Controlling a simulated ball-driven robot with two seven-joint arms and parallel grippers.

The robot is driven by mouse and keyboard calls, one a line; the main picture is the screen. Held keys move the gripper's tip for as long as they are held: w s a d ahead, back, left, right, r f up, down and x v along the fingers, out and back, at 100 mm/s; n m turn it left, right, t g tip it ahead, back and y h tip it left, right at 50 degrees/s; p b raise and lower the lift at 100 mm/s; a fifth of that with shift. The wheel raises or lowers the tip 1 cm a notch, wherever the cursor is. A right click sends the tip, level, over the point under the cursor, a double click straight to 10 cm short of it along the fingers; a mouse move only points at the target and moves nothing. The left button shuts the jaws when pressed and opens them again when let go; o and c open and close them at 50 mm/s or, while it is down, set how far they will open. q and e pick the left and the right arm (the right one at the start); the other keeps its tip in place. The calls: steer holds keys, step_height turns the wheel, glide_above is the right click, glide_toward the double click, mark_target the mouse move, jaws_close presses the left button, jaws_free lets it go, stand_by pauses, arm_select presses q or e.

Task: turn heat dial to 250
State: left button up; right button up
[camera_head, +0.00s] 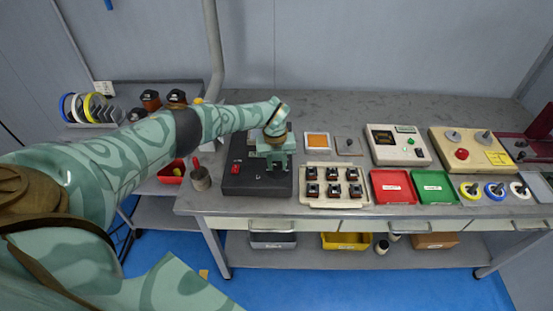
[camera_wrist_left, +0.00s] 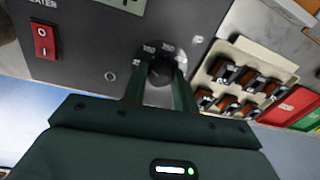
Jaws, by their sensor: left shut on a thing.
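The heat dial (camera_wrist_left: 160,70) is a dark round knob with printed numbers, on the front of a dark grey heater unit (camera_head: 238,183). In the left wrist view it sits between the two fingers of my left gripper (camera_wrist_left: 160,82), which is shut on it. The numbers 350 and 300 can be partly read above the knob; its exact setting is too small to tell. In the head view my left gripper (camera_head: 277,160) hides the dial. A red power switch (camera_wrist_left: 43,40) is left of the dial. My right gripper is not in view.
A tray of several small coils (camera_head: 333,186) stands right of the heater, with a red bin (camera_head: 393,187) and a green bin (camera_head: 434,187) beyond. A metal cup with a tool (camera_head: 200,180) stands close on the left. The bench's back strip is clear.

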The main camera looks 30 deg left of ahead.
mark_target(276, 166)
arm_select(q)
steer(key=n+p, duration=0.2)
steer(key=n, duration=0.3)
steer(key=shift+r, duration=0.15)
steer(key=shift+n+p, duration=0.3)
stand_by(0.3)
steer(key=o, duration=1)
step_height(276, 166, up, 6)
steer(key=p, duration=0.4)
steer(key=shift+s+a+r, duration=0.1)
steer(key=shift+r, duration=0.1)
steer(key=r, duration=0.3)
steer(key=r+p, duration=0.1)
steer(key=r, duration=0.2)
steer(key=r+p, duration=0.1)
steer(key=r, duration=0.2)
steer(key=shift+s+a+r, duration=0.1)
steer(key=shift+s+r, duration=0.15)
steer(key=shift+r, duration=0.1)
